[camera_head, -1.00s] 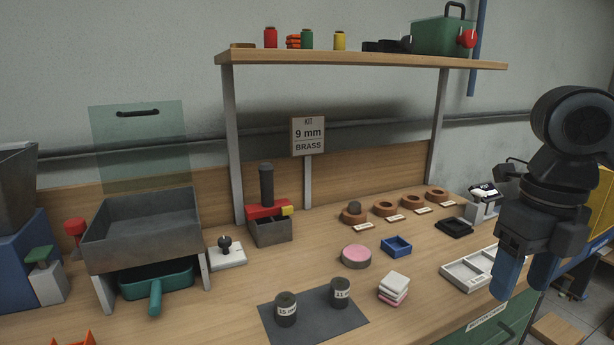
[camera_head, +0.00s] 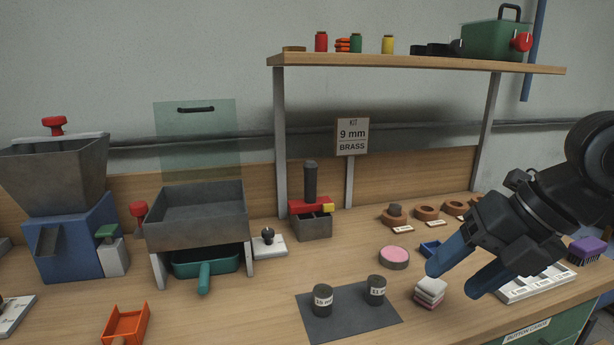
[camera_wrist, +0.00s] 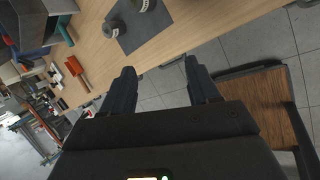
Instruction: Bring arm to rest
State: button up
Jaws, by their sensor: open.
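My gripper (camera_head: 452,272) is at the right of the head view, tilted with its two blue fingers pointing down and to the left. The fingers are apart with nothing between them. In the picture they overlap the area by the stacked white and pink pads (camera_head: 430,291) and the white compartment tray (camera_head: 540,284). In the wrist view, my gripper (camera_wrist: 158,75) shows two dark fingers spread apart, with the bench edge and tiled floor beyond them. The arm hides part of the bench's right end.
Two dark labelled cylinders (camera_head: 323,300) stand on a grey mat (camera_head: 347,328). A hopper machine (camera_head: 70,220), a grey tray on legs (camera_head: 197,222) and an orange scoop (camera_head: 126,324) are at left. A shelf (camera_head: 420,61) spans the back. A wooden stool (camera_wrist: 262,112) stands on the floor.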

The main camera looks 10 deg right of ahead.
jog(key=w+a+r+m+t+y+p, duration=0.1)
jog(key=w+a+r+m+t+y, duration=0.2)
jog(key=a+m+t, duration=0.4)
jog(key=w+a+r+m+t+y, duration=0.25)
jog(key=a+m, duration=0.25)
jog(key=a, duration=0.3)
jog(key=s+d+f+m+t+h+p, duration=0.1)
jog(key=s+d+f+m+t+h, duration=0.15)
jog(key=s+f+m+h, duration=1.05)
jog(key=s+d+f+m+y, duration=0.1)
jog(key=s+d+f+m, duration=0.1)
jog(key=s, duration=1)
jog(key=s+d+f+m+g+y+p, duration=0.1)
jog(key=s+d+f+m+y, duration=0.1)
jog(key=s, duration=1)
jog(key=shift+s+d+m+g, duration=0.15)
jog(key=shift+d+m+g, duration=0.15)
jog(key=shift+d+m, duration=0.75)
jog(key=shift+a, duration=0.15)
